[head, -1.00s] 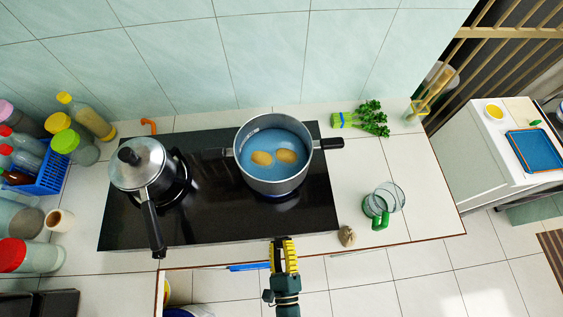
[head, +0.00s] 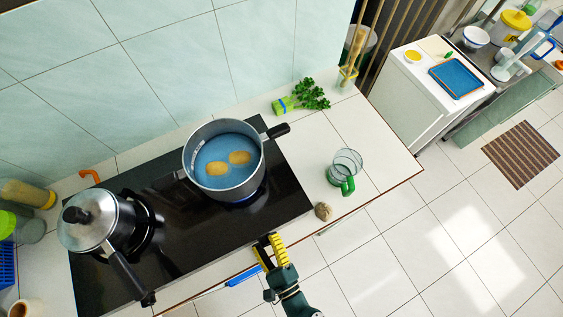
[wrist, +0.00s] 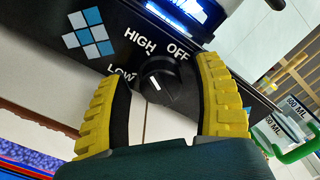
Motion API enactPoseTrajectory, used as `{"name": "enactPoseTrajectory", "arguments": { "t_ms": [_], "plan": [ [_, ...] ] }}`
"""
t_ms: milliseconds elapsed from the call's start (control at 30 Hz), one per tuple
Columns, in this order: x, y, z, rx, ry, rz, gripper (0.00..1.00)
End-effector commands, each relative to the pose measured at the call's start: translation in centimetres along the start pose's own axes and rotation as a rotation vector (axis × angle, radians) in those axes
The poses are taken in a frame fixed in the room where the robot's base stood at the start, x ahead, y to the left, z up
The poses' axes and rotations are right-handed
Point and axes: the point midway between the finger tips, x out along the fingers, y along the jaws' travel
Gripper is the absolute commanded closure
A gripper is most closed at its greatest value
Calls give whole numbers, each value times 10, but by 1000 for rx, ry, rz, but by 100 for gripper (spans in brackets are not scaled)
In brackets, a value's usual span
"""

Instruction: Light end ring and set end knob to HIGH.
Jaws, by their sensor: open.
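The black round end knob (wrist: 157,80) shows in the wrist view on the cooktop's front panel, with a white mark on its face. HIGH (wrist: 140,42), OFF (wrist: 178,51) and LOW are printed around it; the mark's exact setting is hard to tell. My gripper (head: 265,247), with yellow ridged fingers, is at the cooktop's front edge. In the wrist view its fingers are open, one to each side of the knob, with visible gaps. The end ring is mostly hidden under the grey pot (head: 190,165); a blue glow (head: 245,201) shows below the pot.
The pot holds blue liquid and two yellowish pieces. A lidded pan (head: 95,222) stands at the left of the black cooktop (head: 185,240). A glass with a green handle (head: 345,170), a brown lump (head: 323,211) and green herbs (head: 305,97) are on the right counter.

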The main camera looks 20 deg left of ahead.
Motion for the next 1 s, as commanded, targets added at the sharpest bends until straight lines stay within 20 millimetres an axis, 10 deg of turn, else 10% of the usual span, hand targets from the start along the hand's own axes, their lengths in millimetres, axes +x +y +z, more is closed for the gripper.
{"name": "enactPoseTrajectory", "arguments": {
  "t_ms": [333, 1000],
  "plan": [
    [-13, -1, -2, -1, 5, -3, 34],
    [-119, 0, 0, 1, 1, -1, 34]
  ]
}}
